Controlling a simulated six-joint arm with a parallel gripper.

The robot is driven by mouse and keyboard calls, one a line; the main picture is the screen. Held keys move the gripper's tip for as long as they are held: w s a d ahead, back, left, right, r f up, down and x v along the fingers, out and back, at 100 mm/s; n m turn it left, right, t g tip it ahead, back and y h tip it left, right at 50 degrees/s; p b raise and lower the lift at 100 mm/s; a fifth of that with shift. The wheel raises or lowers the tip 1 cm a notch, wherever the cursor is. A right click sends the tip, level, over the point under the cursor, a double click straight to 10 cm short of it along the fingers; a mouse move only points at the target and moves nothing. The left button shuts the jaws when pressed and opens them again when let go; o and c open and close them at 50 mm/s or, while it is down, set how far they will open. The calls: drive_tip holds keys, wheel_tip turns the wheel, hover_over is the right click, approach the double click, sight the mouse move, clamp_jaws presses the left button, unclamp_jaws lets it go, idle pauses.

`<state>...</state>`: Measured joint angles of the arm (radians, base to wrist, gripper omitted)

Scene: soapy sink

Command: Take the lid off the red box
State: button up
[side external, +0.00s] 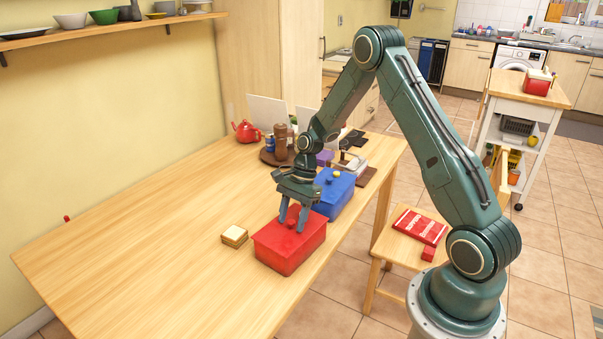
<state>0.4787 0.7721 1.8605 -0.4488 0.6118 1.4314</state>
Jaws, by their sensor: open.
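The red box (284,258) stands on the wooden table near its right edge. Its red lid (300,237) is on top, with a small red knob (290,224) near the middle. My gripper (291,222) points down over the lid. Its two fingers are apart, one on each side of the knob, with the tips close to the lid. Whether the tips touch the lid is hard to tell.
A blue box (337,191) with a yellow knob stands just behind the red box. A small stack of bread-like squares (234,236) lies to its left. A red teapot (246,131) and brown mill (281,142) stand further back.

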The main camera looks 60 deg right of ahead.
sight(292, 220)
idle(0.4)
clamp_jaws()
drive_tip(key=shift+r, duration=0.15)
wheel_tip(292, 220, up, 20)
idle(0.8)
idle(0.4)
